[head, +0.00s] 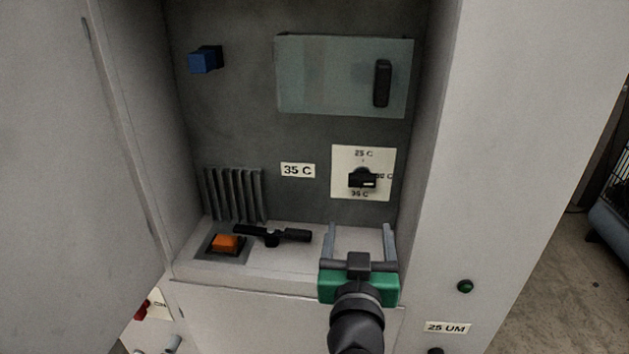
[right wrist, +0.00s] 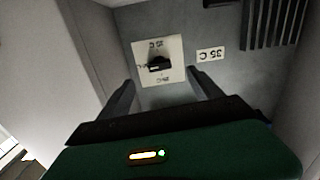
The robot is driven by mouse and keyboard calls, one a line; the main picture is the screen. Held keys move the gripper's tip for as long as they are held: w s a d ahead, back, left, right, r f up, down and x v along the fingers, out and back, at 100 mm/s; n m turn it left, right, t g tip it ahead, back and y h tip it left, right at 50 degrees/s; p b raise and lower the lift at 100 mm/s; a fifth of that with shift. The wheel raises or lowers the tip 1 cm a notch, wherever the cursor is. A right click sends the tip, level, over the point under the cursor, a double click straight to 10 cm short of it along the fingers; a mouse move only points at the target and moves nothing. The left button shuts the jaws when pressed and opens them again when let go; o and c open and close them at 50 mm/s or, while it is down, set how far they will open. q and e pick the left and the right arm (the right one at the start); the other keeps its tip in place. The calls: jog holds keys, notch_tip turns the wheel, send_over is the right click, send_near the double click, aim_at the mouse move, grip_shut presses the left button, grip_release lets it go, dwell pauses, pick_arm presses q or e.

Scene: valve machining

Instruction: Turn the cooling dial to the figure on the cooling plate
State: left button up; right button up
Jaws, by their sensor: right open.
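The cooling dial is a black knob (head: 362,179) on a white square plate marked 25 C at the top, 30 C at the right and 35 C at the bottom. Its bar lies roughly level, with a pale mark toward the 30 C side. The cooling plate (head: 298,170) left of it reads 35 C. My right gripper (head: 359,228) is open and empty, its fingers pointing at the wall just below the dial, apart from it. In the right wrist view the dial (right wrist: 159,64) appears upside down between and beyond the fingertips, beside the 35 C plate (right wrist: 210,54). My left gripper is out of view.
A translucent panel with a dark handle (head: 382,83) is above the dial. A blue block (head: 205,60) is at upper left. Grey ribs (head: 232,194), an orange button (head: 225,243) and a black lever (head: 273,235) sit left of my gripper. Cabinet walls flank the recess.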

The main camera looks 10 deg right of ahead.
aim_at(362, 185)
jog(key=p+x, duration=0.1)
jog(key=x, duration=0.3)
jog(key=r+p+x, duration=0.1)
jog(key=x, duration=0.2)
jog(key=p+x, duration=0.1)
jog(key=x, duration=0.3)
jog(key=shift+w+a+r+p, duration=0.15)
jog(key=shift+w+a+p, duration=0.05)
jog(key=shift+w+p, duration=0.15)
jog(key=x, duration=0.3)
jog(key=shift+d+p, duration=0.35)
jog(key=shift+p, duration=0.05)
jog(key=shift+d, duration=0.2)
jog(key=shift+s+d+r, duration=0.15)
jog(key=shift+s, duration=0.2)
jog(key=shift+s+r, duration=0.1)
jog(key=shift+s, duration=0.15)
jog(key=shift+w+a+f, duration=0.25)
jog(key=shift+w+a, duration=0.25)
jog(key=shift+a, duration=0.05)
jog(key=c, duration=0.7)
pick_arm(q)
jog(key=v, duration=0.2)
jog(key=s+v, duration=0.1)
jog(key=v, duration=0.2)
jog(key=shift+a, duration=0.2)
pick_arm(e)
jog(key=shift+s+d, duration=0.1)
jog(key=shift+d, duration=0.15)
jog(key=c, duration=0.7)
